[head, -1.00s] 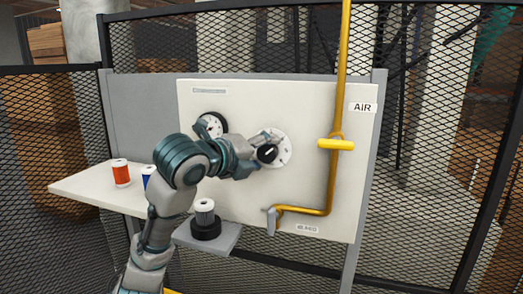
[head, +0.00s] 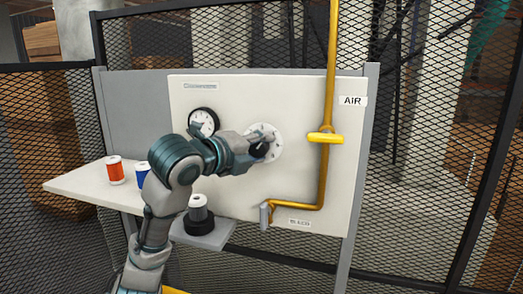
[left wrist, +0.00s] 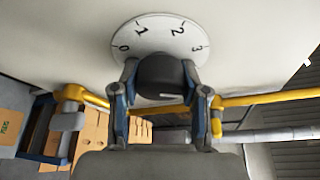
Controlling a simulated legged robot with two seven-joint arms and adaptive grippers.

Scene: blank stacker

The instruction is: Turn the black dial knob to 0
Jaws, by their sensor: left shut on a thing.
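The black dial knob (head: 259,149) sits on a round white dial plate (head: 275,148) on the upright cream panel. My left gripper (head: 256,143) reaches it from the left and partly covers it. In the left wrist view, the knob (left wrist: 162,82) is between the two fingers of my left gripper (left wrist: 159,73), which are shut on its sides. The dial plate (left wrist: 160,27) there shows 0, 1, 2 and 3 along its edge. A short white mark shows on the knob's face, but I cannot tell which number it points to. My right gripper is not in view.
A second dial gauge (head: 203,122) is left of the knob. A yellow pipe with a handle (head: 325,138) runs down the panel on the right. Red (head: 115,171) and blue (head: 143,174) spools stand on the side shelf, and a grey spool (head: 198,207) sits on a black base.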

